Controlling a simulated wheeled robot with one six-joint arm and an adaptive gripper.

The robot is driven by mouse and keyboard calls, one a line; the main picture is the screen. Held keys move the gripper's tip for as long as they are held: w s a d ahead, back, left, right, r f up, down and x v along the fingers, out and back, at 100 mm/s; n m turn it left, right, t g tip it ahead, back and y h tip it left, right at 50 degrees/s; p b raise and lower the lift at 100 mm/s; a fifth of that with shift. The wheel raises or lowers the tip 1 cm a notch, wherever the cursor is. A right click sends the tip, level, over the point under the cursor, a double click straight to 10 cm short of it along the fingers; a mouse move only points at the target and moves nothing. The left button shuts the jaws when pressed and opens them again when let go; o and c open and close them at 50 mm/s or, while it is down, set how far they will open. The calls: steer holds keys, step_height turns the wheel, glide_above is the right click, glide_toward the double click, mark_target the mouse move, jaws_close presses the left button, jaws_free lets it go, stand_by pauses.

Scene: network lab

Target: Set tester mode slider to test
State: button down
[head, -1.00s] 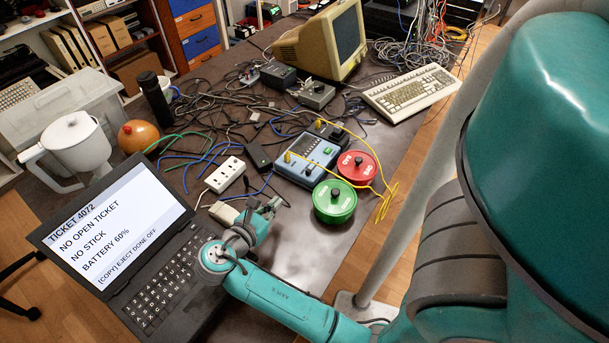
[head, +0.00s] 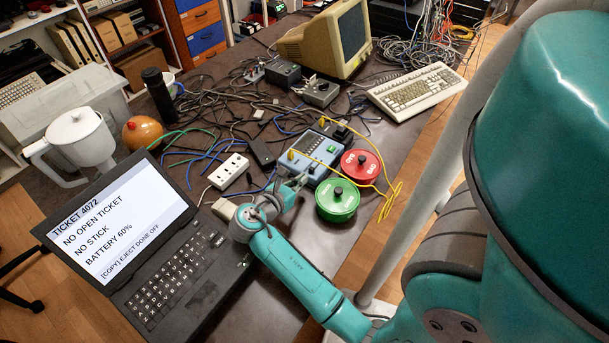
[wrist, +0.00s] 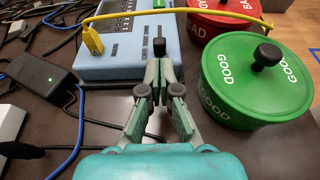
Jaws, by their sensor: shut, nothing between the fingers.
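The tester (head: 318,151) is a pale blue-grey box on the table, with a green button and yellow plugs. In the wrist view the tester (wrist: 120,60) fills the top middle. A small dark slider knob (wrist: 159,46) stands on its near part, just beyond my fingertips. My gripper (wrist: 158,66) is shut and empty, its tips close to the knob; I cannot tell whether they touch it. In the head view my gripper (head: 295,181) is at the tester's near edge and partly hides it. The slider's printed labels are not readable, so its setting is unclear.
A green GOOD tin (wrist: 255,80) stands close to the right of my gripper, and a red BAD tin (head: 361,168) behind it. A yellow cable (head: 385,190) loops past them. A black adapter (wrist: 42,75), a power strip (head: 229,171) and a laptop (head: 125,230) lie to the left.

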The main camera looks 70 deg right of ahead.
mark_target(312, 170)
steer(key=shift+s+d, duration=0.15)
steer(key=shift+d, duration=0.4)
steer(key=shift+s+d, duration=0.15)
steer(key=shift+d, duration=0.4)
